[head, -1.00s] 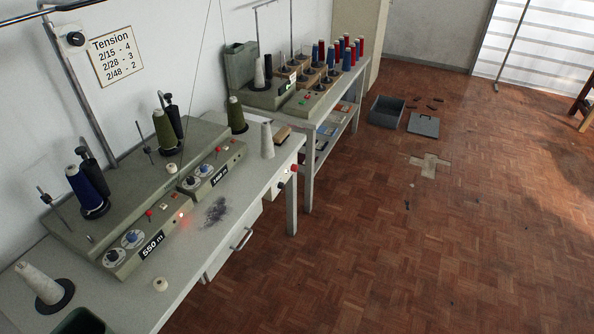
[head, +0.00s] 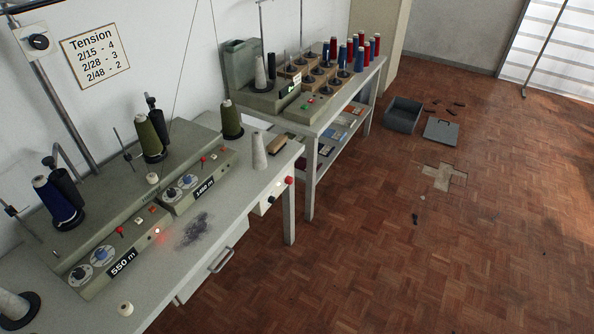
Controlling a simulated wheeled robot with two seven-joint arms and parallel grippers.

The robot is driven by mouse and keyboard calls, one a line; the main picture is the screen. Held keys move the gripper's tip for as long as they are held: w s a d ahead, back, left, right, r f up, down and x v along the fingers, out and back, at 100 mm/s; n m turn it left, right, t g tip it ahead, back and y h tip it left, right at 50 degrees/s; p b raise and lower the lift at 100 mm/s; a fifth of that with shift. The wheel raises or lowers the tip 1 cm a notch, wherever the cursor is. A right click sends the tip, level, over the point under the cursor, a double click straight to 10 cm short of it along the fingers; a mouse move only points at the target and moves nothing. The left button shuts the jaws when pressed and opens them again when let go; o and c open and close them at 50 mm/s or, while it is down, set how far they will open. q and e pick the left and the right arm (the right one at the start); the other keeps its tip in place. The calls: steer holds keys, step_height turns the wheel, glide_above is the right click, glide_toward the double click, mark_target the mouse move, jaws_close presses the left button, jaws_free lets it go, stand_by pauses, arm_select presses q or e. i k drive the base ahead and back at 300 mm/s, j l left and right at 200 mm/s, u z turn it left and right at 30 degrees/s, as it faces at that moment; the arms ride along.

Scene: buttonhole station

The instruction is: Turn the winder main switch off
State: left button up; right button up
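The winder (head: 130,225) is a long grey-green machine on the table at left, with two control panels, dials and labels reading 550 m and, less clearly, 1460 m. A red lamp (head: 157,231) glows on the front panel. At the table's right end is a pale switch box (head: 264,205) with a dark knob (head: 271,199) and a red button (head: 289,180) just above it. I cannot read any marking there or tell the switch's position. Neither of my grippers is in view.
The winder table (head: 215,230) has a drawer handle (head: 221,260) on its front. Cones, a brown block (head: 277,146) and grey lint (head: 193,230) lie on top. A second table (head: 340,110) stands behind. A grey bin (head: 403,113) and lid (head: 441,131) lie on the otherwise mostly clear parquet floor.

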mark_target(288, 180)
steer(key=i+l, duration=0.2)
steer(key=i+l+u, duration=0.15)
steer(key=l, duration=0.25)
steer(key=i+l, duration=0.2)
steer(key=l, duration=0.15)
steer(key=i+l+u, duration=0.15)
steer(key=i+l, duration=0.2)
steer(key=l, duration=0.3)
steer(key=i+l+u, duration=0.15)
steer(key=l, duration=0.2)
